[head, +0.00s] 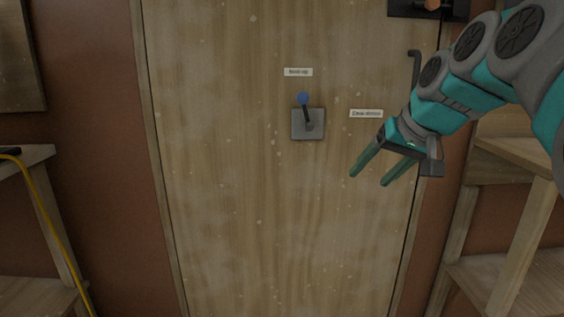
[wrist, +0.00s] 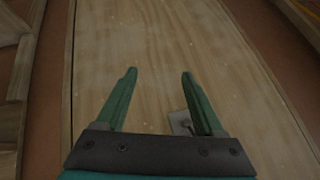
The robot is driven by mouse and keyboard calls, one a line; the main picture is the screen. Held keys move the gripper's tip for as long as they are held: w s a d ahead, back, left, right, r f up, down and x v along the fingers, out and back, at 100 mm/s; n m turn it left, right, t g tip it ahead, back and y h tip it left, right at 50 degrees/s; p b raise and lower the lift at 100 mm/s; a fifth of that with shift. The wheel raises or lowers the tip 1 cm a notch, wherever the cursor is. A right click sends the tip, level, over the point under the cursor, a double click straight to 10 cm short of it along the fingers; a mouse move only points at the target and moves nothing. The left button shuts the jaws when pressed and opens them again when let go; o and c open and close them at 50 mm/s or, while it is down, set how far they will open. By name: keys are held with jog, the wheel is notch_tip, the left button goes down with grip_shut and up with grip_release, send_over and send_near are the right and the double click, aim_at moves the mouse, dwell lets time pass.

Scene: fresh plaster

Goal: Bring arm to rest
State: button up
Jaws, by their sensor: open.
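My arm comes in from the upper right in the head view. My gripper (head: 368,180) is open and empty, its two green fingers pointing down and left in front of the wooden door (head: 240,220). It hangs to the right of and below the lever switch (head: 308,124), a grey plate with a dark lever and a blue knob tilted up. In the wrist view the fingers of my gripper (wrist: 158,75) are spread with bare door between them. The switch plate (wrist: 181,122) shows partly behind the right finger there.
Two small labels are on the door, one above the switch (head: 298,72) and one to its right (head: 366,114). Wooden shelves stand at the left (head: 28,160) and right (head: 515,225). A yellow cable (head: 48,205) hangs at the left. The door's lower middle is clear.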

jog(key=s+a+f+g+h+p, duration=0.1)
jog(key=s+f+g, duration=0.7)
jog(key=s+f, duration=2)
jog(key=s+a+h, duration=0.1)
jog(key=s+h, duration=0.1)
jog(key=s, duration=0.2)
jog(key=shift+s+a+n, duration=0.2)
jog(key=shift+n, duration=0.2)
jog(key=shift+w+f, duration=0.1)
